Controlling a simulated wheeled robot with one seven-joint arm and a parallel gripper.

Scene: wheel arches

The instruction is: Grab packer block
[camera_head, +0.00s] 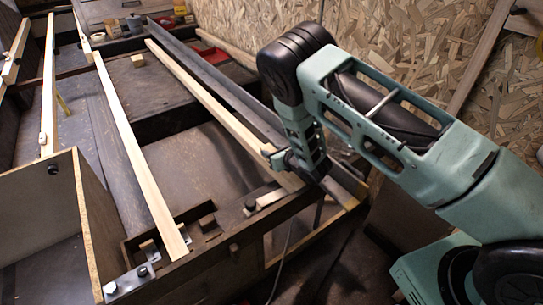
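A small pale wooden block (138,60) lies on the dark bench surface at the back, between two long pale strips; it looks like the packer block, though I cannot be sure. Other small wooden pieces sit in the dark frame at the front, one of them near the front strip (208,223). My gripper (279,163) is at the end of the green arm, low over the near end of the right-hand pale strip (222,112). It is far from the small block at the back. The fingers are small and partly hidden, so I cannot tell whether they hold anything.
A long pale strip (135,150) runs down the middle. An open wooden box (92,215) stands at front left. Metal brackets with dark knobs (142,271) sit on the front rail. Tins and a red tray (214,40) are at the back. A chipboard wall closes the right side.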

